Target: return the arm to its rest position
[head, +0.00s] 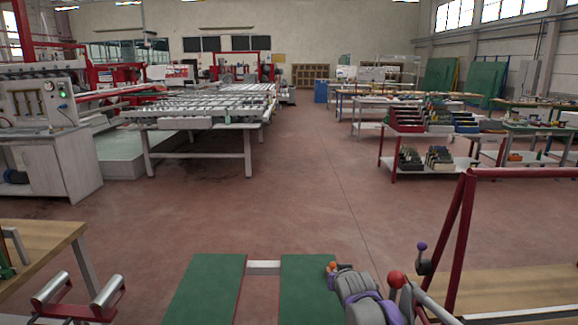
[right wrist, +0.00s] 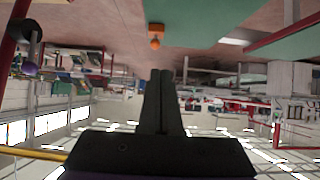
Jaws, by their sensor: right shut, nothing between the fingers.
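My right gripper (right wrist: 161,75) shows in the right wrist view, where the surroundings appear upside down. Its two dark fingers are together, with nothing between them. The fingers stand clear of any surface I can see. In the head view a grey and purple arm part (head: 358,288) reaches in from the bottom edge, over the right green panel; its fingers cannot be made out there. My left gripper is in neither view.
A red-knobbed lever (head: 396,279) and a purple-knobbed lever (head: 422,247) stand close right of the arm part, beside a red rail (head: 461,235). Green panels (head: 205,290) lie below. A roller table (head: 200,110) stands left. The middle floor (head: 290,190) is clear.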

